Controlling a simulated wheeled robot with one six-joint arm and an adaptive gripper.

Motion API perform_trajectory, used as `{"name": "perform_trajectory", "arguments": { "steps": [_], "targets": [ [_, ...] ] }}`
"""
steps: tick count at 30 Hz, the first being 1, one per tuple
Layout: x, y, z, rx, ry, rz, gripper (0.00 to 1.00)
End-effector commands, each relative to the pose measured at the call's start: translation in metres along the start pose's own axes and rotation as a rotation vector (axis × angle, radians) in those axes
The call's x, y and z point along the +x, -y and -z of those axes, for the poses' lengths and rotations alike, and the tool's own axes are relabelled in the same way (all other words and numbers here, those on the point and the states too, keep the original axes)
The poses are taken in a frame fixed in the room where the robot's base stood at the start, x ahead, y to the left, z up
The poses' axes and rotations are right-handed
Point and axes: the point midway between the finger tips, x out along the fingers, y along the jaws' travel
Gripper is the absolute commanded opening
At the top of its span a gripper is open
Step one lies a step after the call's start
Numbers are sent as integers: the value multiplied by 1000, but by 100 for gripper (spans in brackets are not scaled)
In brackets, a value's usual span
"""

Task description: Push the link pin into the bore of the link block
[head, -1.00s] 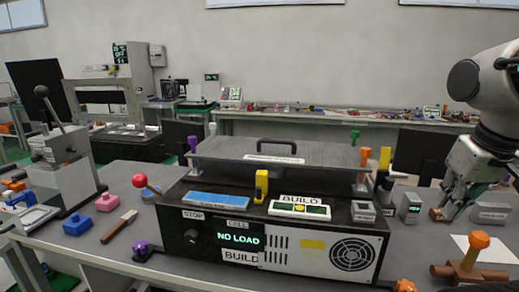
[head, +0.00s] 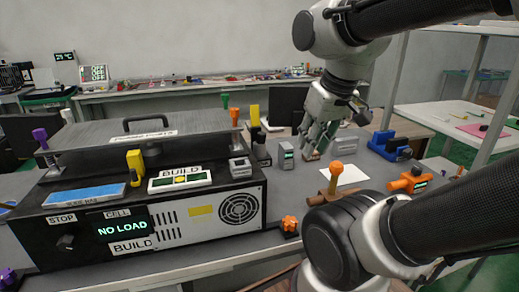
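My gripper (head: 312,146) points down at the right part of the bench in the head view. A small brown piece (head: 312,157) sits at its fingertips. The fingers cover part of this piece, so I cannot tell whether they grip it or only touch it. I cannot clearly make out the link pin, the link block or its bore. A small grey block with a green display (head: 286,157) stands just left of the gripper. A grey block (head: 343,146) lies behind and to the right of the gripper.
A brown bar with an orange knob (head: 336,171) stands in front of the gripper, by a white sheet (head: 350,176). A blue fixture (head: 388,146) and an orange device (head: 408,182) are to the right. The large black BUILD machine (head: 150,220) fills the left.

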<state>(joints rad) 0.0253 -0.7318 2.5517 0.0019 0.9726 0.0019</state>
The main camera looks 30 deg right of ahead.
Motion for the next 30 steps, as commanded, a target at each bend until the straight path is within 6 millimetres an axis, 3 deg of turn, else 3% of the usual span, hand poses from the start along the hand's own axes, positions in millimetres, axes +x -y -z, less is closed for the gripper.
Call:
{"name": "perform_trajectory", "arguments": {
  "steps": [4,11,18,22,25,30],
  "targets": [
    [16,-12,10,62,93,-13,35],
    [36,-27,66,360,229,27,35],
    [64,-35,143,1035,388,74,35],
    [58,-25,178,1380,455,88,35],
    [46,-16,188,1567,489,88,35],
    [44,-10,184,1737,540,45,35]
  ]
}}
